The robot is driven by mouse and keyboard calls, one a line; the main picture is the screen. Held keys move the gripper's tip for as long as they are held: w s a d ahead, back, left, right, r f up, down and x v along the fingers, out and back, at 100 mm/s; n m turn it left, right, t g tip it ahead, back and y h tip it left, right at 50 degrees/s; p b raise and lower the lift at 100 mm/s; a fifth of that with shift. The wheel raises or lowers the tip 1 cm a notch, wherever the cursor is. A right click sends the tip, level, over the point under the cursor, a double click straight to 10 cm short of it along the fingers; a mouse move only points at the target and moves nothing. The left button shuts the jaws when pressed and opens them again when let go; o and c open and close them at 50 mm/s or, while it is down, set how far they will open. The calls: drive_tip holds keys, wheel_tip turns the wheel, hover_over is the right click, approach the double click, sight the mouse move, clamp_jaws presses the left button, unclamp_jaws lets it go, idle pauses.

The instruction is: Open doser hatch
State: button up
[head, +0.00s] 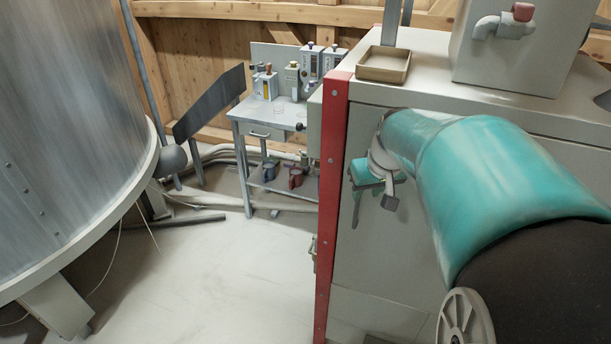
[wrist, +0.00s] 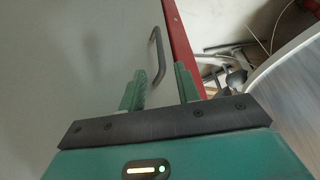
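The doser is a light grey cabinet with a red edge strip (head: 330,200). Its grey panel (head: 395,265) faces my arm, and it fills the left of the wrist view (wrist: 85,60). A dark bar handle (wrist: 156,45) stands on this panel near the red edge. My gripper (wrist: 160,72) is open, its two green fingers apart. The lower end of the handle appears in the gap between the fingertips; I cannot tell whether they touch it. In the head view my gripper (head: 368,178) is at the panel, partly hidden by my wrist. The panel looks closed.
A large round metal tank (head: 65,130) stands at the left. A small table (head: 265,115) with bottles and boxes is at the back. A shallow tray (head: 384,66) sits on the cabinet top. The floor (head: 210,280) between tank and cabinet is mostly clear.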

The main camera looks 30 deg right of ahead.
sight(358, 207)
drive_tip(key=x, duration=1)
drive_tip(key=shift+f, duration=0.2)
clamp_jaws()
